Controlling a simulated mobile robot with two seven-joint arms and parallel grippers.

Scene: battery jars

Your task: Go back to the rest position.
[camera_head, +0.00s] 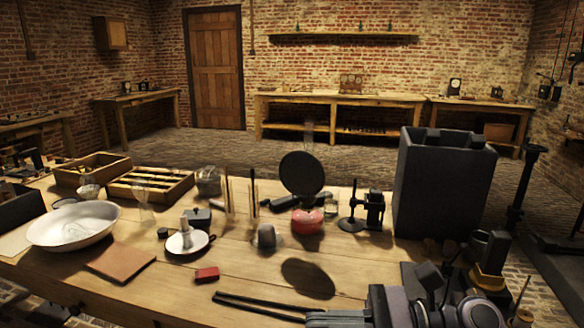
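My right gripper (218,296) lies low at the front of the wooden table (350,275), its long dark fingers pointing left. The two fingers show as thin bars with a narrow gap between them. Nothing is visible between their tips, and I cannot tell how far apart they are. My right arm (455,305) comes in from the bottom right corner. A small red block (206,274) lies on the table behind the fingertips, apart from them. My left gripper is not recognisable in this view.
A white basin (72,238), brown tile (120,262) and white saucer (174,247) stand at left. Wooden trays (180,176) are behind. A red-based round black disc (302,174), black stand (365,212) and tall dark box (402,180) stand further right. The front middle is mostly clear.

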